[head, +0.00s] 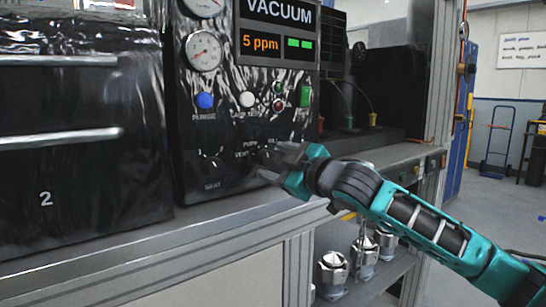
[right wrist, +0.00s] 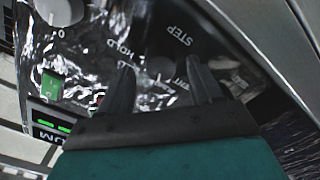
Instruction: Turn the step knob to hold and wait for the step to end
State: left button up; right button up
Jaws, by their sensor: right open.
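The step knob (head: 263,156) is a dark knob low on the black vacuum panel, partly hidden by my right gripper (head: 273,162). In the right wrist view the knob (right wrist: 161,67) shows grey and blurred, between the fingertips, with the words STEP, HOLD and part of VENT around it. The right fingers are open, one on each side of the knob; I cannot tell whether they touch it. Which mark the knob points at is not clear. The vacuum display (head: 277,43) reads 5 ppm with green bars lit. My left gripper is not in view.
The SEAT knob (head: 212,169) is left of the step knob. A blue PURGE button (head: 205,101), a white button (head: 247,99) and a green switch (head: 305,96) sit above. A grey ledge (head: 225,208) runs below the panel. Metal parts (head: 333,270) stand on a lower shelf.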

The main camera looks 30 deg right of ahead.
jog(key=shift+w+a, duration=0.1)
jog(key=shift+w, duration=0.7)
jog(key=c, duration=1.1)
jog(key=shift+o, duration=0.2)
